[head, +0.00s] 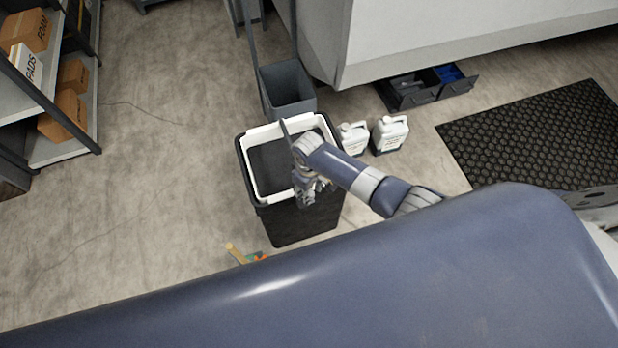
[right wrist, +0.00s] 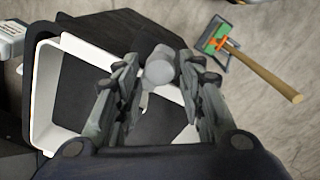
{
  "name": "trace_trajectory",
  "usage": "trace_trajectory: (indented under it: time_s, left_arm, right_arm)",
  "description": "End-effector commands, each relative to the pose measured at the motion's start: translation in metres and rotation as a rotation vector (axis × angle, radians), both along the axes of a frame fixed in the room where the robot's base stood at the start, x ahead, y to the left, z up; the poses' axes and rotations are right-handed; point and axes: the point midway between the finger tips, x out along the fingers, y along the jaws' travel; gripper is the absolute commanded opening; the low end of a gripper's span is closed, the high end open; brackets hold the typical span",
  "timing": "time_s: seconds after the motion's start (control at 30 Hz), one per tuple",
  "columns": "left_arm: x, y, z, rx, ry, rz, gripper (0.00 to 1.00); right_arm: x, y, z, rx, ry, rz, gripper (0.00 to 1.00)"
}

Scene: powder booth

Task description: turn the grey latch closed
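A black bin (head: 300,222) with a white inner rim (head: 249,165) stands on the floor in the head view. My right gripper (head: 308,192) hangs over its near right side, pointing down. In the right wrist view, a rounded light-grey piece (right wrist: 159,70), which looks like the grey latch, sits between the fingertips of my right gripper (right wrist: 158,62). The fingers are spread on both sides of it, and I cannot tell whether either touches it. In the head view the latch is hidden by the gripper. My left gripper is not in view.
Two white jugs (head: 390,134) stand right of the bin, and a grey bucket (head: 287,88) behind it. A black mat (head: 540,135) is at right, and shelves (head: 65,145) at left. The floor at left is clear.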

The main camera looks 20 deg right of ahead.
Motion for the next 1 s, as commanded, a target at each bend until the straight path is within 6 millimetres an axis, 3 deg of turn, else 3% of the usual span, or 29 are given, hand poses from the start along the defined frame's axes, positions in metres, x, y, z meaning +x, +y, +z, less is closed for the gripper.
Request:
trace_trajectory:
  time_s: [0.6, 1.0]
  left_arm:
    - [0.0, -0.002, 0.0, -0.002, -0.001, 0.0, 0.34]
    - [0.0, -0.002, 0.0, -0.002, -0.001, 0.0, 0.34]
  right_arm:
    - [0.0, -0.001, 0.093, 0.0, -0.001, -0.001, 0.36]
    - [-0.001, -0.001, 0.106, -0.001, 0.001, 0.0, 0.36]
